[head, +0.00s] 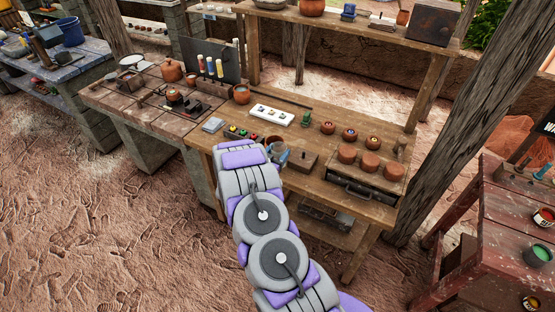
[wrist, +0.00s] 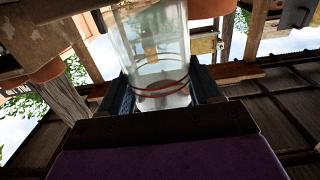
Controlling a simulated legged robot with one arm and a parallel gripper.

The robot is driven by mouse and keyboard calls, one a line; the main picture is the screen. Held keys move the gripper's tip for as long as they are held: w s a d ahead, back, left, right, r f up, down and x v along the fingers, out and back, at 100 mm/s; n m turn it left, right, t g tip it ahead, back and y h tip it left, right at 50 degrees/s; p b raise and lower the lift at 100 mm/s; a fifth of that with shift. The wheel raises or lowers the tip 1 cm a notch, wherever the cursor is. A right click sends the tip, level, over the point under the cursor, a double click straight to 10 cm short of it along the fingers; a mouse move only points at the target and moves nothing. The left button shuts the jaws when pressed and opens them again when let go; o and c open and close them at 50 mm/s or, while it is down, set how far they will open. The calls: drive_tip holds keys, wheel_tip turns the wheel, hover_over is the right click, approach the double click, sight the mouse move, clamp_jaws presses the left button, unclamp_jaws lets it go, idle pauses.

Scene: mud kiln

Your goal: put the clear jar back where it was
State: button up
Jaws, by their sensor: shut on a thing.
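The clear jar (wrist: 155,55) stands between the two fingers of my gripper (wrist: 160,95) in the wrist view. It is see-through, with a reddish band around it near the fingers. The gripper is shut on it. In the head view my arm reaches to the front edge of the wooden workbench (head: 300,146), and my gripper (head: 277,155) is over the bench's front left part. The jar is mostly hidden there behind the arm. I cannot tell in the head view whether the jar touches the bench.
A white tray (head: 272,115) with small items lies behind the gripper. A wooden block (head: 303,159) is just right of it. Several clay pots stand further right, some on a dark box (head: 362,183). A shelf (head: 340,22) on posts spans the back. A red table (head: 500,215) stands at right.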

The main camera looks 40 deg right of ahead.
sight(278, 158)
drive_tip(key=shift+w+d+f, duration=0.15)
drive_tip(key=shift+w+f, duration=0.05)
wheel_tip(278, 158, down, 4)
drive_tip(key=shift+r+b, duration=0.25)
drive_tip(key=shift+b, duration=0.4)
drive_tip(key=shift+s+r, duration=0.1)
drive_tip(key=shift+r, duration=0.05)
drive_tip(key=o, duration=1.2)
drive_tip(key=shift+c, duration=0.2)
